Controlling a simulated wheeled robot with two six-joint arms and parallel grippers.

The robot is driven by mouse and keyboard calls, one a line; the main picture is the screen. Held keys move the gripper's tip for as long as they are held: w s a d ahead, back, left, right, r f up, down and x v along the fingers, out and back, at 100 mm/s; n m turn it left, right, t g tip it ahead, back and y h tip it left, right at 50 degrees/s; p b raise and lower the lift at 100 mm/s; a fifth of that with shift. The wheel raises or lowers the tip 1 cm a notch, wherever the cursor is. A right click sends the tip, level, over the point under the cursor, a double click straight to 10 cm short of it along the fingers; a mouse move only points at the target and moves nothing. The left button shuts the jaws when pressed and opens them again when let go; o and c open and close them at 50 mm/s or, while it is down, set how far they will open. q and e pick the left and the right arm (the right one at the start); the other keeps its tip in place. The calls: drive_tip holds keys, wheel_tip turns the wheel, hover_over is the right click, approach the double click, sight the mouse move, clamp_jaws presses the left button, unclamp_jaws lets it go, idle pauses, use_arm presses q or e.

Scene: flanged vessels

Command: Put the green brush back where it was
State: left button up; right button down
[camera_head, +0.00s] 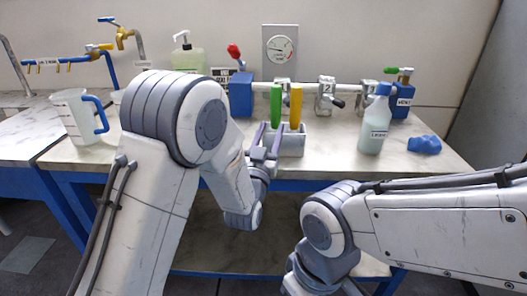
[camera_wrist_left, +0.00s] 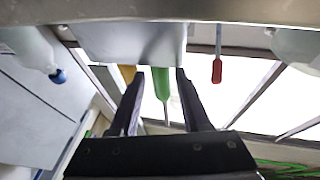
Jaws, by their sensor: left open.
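The green brush (camera_head: 276,106) stands upright in a grey holder (camera_head: 292,146) on the bench, left of a yellow brush (camera_head: 296,106). My left gripper (camera_head: 268,135) is open in front of the holder, close to the green brush. In the left wrist view the green brush (camera_wrist_left: 164,82) shows between the spread fingers of my left gripper (camera_wrist_left: 158,74), with the yellow brush (camera_wrist_left: 127,74) beyond the left finger. I see no finger closed on the green brush. The lower part of the green brush is hidden by the holder. My right gripper is not in view.
A measuring jug (camera_head: 75,118) stands at the left. A pipe with valves (camera_head: 325,96) runs behind the holder, below a gauge (camera_head: 281,46). Bench space between holder and spray bottle is clear.

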use_arm(q)
drive_tip(key=b+v, duration=0.1)
drive_tip(key=v, duration=0.8)
drive_tip(key=shift+s, duration=0.1)
